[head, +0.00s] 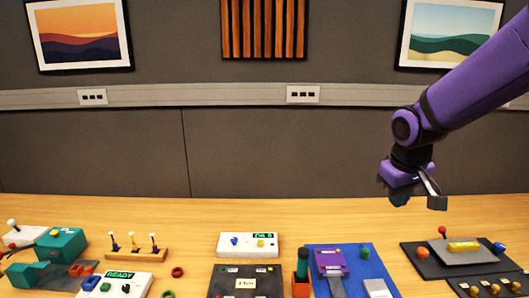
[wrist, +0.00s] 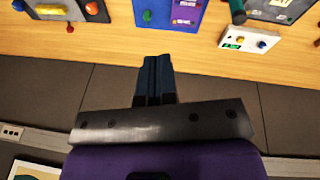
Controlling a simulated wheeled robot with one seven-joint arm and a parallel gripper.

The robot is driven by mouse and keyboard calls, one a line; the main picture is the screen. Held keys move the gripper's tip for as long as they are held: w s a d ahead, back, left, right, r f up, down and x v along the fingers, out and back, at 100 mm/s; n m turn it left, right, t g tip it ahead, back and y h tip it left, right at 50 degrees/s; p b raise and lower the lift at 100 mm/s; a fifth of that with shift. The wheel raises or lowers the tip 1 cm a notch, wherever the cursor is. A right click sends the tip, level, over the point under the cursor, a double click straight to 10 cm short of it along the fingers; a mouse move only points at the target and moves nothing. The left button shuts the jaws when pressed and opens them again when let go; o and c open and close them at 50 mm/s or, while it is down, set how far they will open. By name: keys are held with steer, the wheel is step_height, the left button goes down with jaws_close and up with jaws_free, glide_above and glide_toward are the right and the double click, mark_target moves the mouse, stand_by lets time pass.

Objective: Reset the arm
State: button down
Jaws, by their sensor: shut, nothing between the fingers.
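My purple arm reaches in from the upper right of the head view. My gripper (head: 400,200) hangs in the air above the right part of the table and is apart from everything there. In the wrist view my gripper's two dark blue fingers (wrist: 157,60) lie together with nothing between them. A dark panel (head: 432,266) stands below and to the right of the gripper, with an orange ball (head: 423,253), a yellow bar and a red-topped stick. The panel also shows at the upper left of the wrist view, with the ball (wrist: 92,8) near its corner.
A blue board (head: 380,265) with a purple device stands left of the panel. White boxes (head: 248,245) with green displays, a black box (head: 225,283), a wooden peg stand (head: 150,255) and teal blocks (head: 62,243) fill the front. The table's back strip (head: 300,208) is clear before the grey wall.

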steer(key=s+r+m, duration=0.1)
steer(key=s+r, duration=0.2)
steer(key=s, duration=0.4)
steer(key=s+r+t, duration=0.1)
steer(key=s+r, duration=0.2)
steer(key=s, duration=0.4)
steer(key=s+d+r+m+t+y, duration=0.1)
steer(key=s+r, duration=0.2)
steer(key=s, duration=0.3)
steer(key=shift+s+r+m, duration=0.25)
steer(key=shift+s+m, duration=0.05)
steer(key=shift+s, duration=0.1)
steer(key=shift+d, duration=0.1)
stand_by(1.0)
